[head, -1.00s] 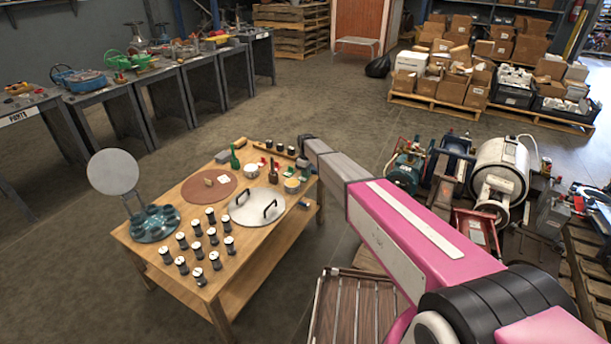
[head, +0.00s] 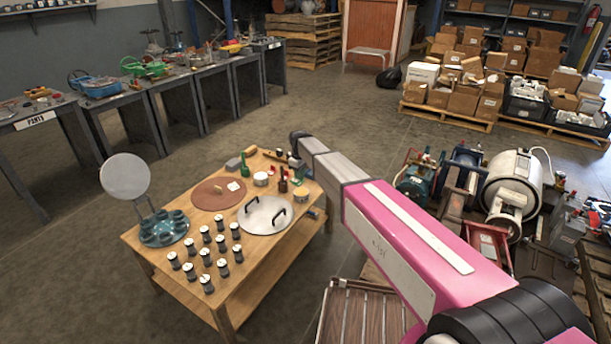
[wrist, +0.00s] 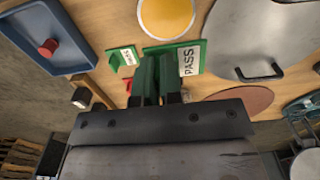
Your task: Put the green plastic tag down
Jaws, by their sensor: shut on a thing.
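In the wrist view my gripper (wrist: 154,98) is shut on the upright part of a green plastic tag (wrist: 160,62). A white label reading PASS shows on the tag's flat part. The tag is over the wooden tabletop; whether it touches the wood I cannot tell. A smaller green piece with a white label (wrist: 122,58) lies just left of it.
A yellow-topped round container (wrist: 166,18) stands close beyond the tag. A grey lid with black handles (wrist: 235,35) is to the right, a blue tray (wrist: 45,35) to the left. Several dark cylinders with pale tops (head: 205,255) stand at the table's near end.

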